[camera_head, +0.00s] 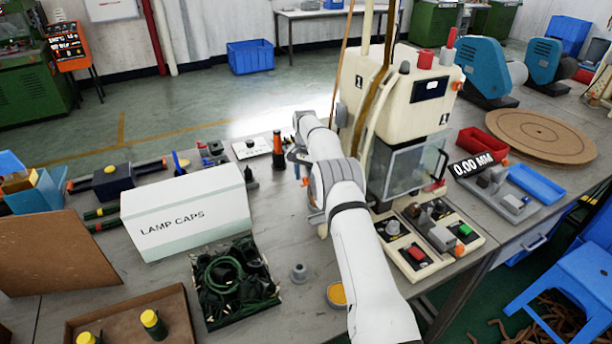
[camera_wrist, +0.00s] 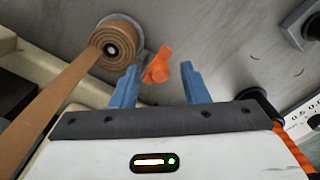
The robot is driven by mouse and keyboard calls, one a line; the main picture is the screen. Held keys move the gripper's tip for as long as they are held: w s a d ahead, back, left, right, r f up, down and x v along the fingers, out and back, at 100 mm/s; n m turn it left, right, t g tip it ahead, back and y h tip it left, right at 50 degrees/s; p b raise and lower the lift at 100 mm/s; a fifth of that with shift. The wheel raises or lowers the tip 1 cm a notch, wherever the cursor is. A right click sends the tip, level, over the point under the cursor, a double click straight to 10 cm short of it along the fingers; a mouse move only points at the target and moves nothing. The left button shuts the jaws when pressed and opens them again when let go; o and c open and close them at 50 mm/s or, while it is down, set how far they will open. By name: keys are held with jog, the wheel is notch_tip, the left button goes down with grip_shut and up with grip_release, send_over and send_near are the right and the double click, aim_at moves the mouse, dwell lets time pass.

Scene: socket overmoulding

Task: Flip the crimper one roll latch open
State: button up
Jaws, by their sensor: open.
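Crimper one (camera_head: 400,90) is a cream machine marked 1, standing on the bench right of my arm. In the wrist view a roll of brown strip (camera_wrist: 117,45) sits on a grey surface, its strip running down to the left. A small orange piece, seemingly the roll latch (camera_wrist: 158,68), shows just right of the roll. My gripper (camera_wrist: 159,72) is open, its two blue fingers on either side of the orange piece in the picture. I cannot tell whether they touch it.
A LAMP CAPS box (camera_head: 185,215) and a tray of green cable (camera_head: 232,285) lie left of my arm. A control panel (camera_head: 430,240) and a red bin (camera_head: 480,142) stand to the right. A black-and-orange upright tool (camera_head: 278,150) stands close beside my gripper.

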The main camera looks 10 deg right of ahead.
aim_at(305, 177)
notch_tip(305, 177, up, 8)
jog(key=shift+f, duration=0.2)
dwell(0.3)
